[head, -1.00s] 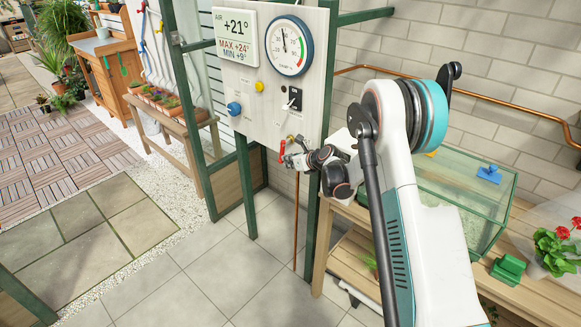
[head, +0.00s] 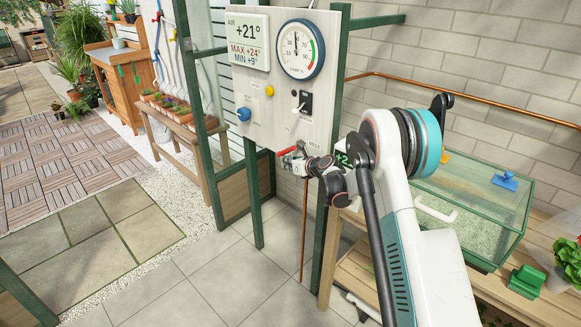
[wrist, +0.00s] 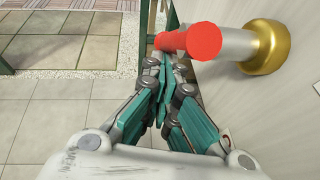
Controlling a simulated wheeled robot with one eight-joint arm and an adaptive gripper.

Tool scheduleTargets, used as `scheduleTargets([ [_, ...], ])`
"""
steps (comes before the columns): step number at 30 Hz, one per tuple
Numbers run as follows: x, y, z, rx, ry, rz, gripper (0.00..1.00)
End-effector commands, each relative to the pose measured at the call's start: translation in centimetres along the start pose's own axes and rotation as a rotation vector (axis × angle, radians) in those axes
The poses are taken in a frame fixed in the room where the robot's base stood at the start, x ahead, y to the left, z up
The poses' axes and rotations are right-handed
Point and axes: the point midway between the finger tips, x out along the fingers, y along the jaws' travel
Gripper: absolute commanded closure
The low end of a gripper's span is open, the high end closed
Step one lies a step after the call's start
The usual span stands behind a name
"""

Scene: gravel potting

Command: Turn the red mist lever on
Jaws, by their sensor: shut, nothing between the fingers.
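The red mist lever (head: 286,151) is on the lower right part of the pale control panel (head: 262,118). In the head view its red handle lies nearly level, pointing left. In the wrist view the red handle (wrist: 190,41) joins a pale shaft and a brass fitting (wrist: 268,47) on the panel. My gripper (head: 285,164) is at the lever, just below the handle. In the wrist view the closed teal fingers (wrist: 162,82) have their tips at the red handle's underside; I cannot tell whether they touch. Nothing is held between them.
The panel also carries a blue knob (head: 243,114), a yellow button (head: 269,90), a black switch (head: 304,102) and a dial (head: 299,50). A glass tank (head: 470,225) stands on the wooden bench at right. Tiled floor (head: 235,285) is clear at lower left.

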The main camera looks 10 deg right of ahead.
Motion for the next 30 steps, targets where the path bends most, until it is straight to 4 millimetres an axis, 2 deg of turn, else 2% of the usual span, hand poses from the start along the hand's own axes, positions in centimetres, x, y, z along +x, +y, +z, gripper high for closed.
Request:
scheduleTargets([
  [12, 1.2, 0.4, 1.2, -0.001, 0.001, 0.001, 1.0],
  [30, 1.4, 0.4, 1.4, -0.001, 0.0, 0.001, 1.0],
])
